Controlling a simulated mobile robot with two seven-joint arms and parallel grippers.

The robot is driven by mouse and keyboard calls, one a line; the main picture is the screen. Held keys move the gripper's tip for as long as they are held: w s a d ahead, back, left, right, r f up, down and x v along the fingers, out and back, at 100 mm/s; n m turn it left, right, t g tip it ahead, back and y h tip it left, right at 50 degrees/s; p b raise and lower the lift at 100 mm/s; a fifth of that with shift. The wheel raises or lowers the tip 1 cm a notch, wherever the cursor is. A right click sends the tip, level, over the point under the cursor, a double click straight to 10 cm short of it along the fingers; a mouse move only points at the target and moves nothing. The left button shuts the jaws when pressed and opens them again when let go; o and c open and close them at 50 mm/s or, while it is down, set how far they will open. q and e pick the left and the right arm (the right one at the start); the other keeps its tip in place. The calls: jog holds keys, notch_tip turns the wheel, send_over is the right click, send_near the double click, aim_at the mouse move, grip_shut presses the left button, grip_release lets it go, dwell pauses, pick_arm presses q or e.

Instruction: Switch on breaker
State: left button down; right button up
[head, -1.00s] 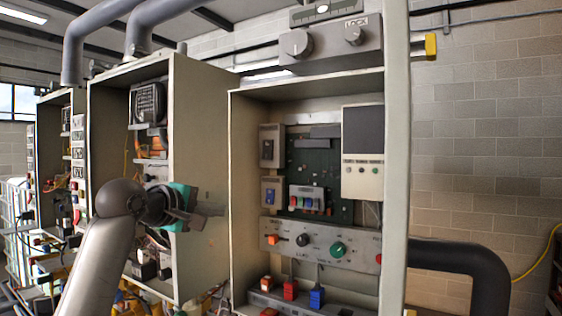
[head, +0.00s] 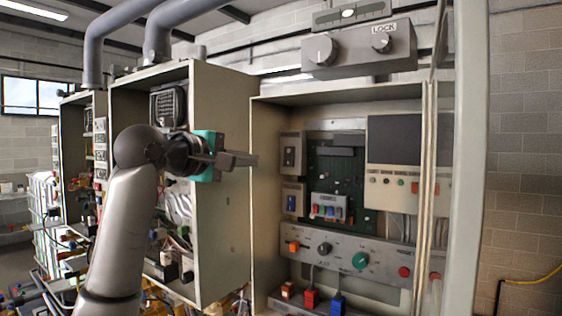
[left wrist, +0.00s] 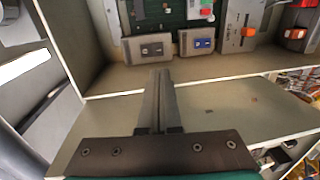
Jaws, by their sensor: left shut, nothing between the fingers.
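I cannot tell for sure which part is the breaker. Two small grey switch boxes sit one above the other at the left inside of the open cabinet (head: 275,95). The upper box has a dark switch (head: 290,153); the lower one has a blue switch (head: 291,199). In the left wrist view the dark switch box (left wrist: 148,48) and the blue switch box (left wrist: 201,42) lie just beyond the fingertips. My left gripper (head: 254,159) is shut and empty in front of the cabinet's left edge, apart from both boxes; its fingers (left wrist: 162,75) point at them. My right gripper is out of view.
A panel with knobs (head: 345,252) runs below the boxes, with red and blue blocks (head: 311,299) beneath. A green circuit board (head: 340,165) and a grey-screened unit (head: 394,140) are to the right. A second open cabinet (head: 218,180) stands at left. A transparent panel edge (head: 430,200) shows at right.

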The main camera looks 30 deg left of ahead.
aim_at(288, 164)
pick_arm(q)
jog(key=w+p, duration=0.1)
jog(key=w, duration=0.2)
jog(key=w+d+p, duration=0.1)
jog(key=w, duration=0.3)
jog(key=w+f+p, duration=0.1)
jog(key=w, duration=0.2)
jog(key=shift+w+d+p, duration=0.2)
jog(key=shift+d+p, duration=0.05)
jog(key=shift+p, duration=0.15)
jog(key=shift+w+f, duration=0.2)
jog(key=shift+w, duration=0.4)
